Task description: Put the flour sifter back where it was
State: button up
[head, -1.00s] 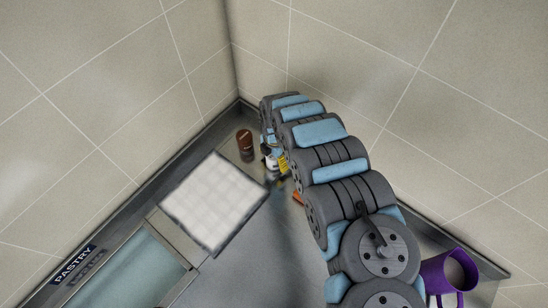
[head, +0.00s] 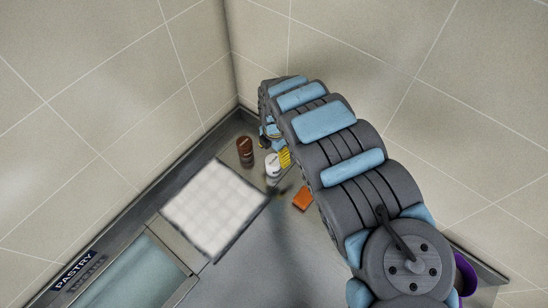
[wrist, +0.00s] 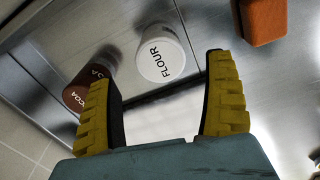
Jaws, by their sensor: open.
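The flour sifter is a white shaker with a white lid (head: 272,166), standing upright on the steel counter near the back corner. In the wrist view it shows with the word FLOUR (wrist: 165,52). My gripper (wrist: 165,85) is open, and its yellow fingers point toward the sifter, which appears beyond the gap between the tips. No finger is seen closed on it. In the head view a yellow finger of my gripper (head: 285,157) shows just right of the sifter; the rest is hidden by my arm.
A brown cocoa shaker (head: 245,151) stands left of the sifter, close to the left finger in the wrist view (wrist: 92,85). An orange block (head: 303,198) lies to the right. A white tiled board (head: 215,207) lies in front. A purple mug (head: 465,274) is mostly hidden by my arm.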

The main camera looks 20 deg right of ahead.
aim_at(274, 160)
jog(key=shift+r, duration=2.15)
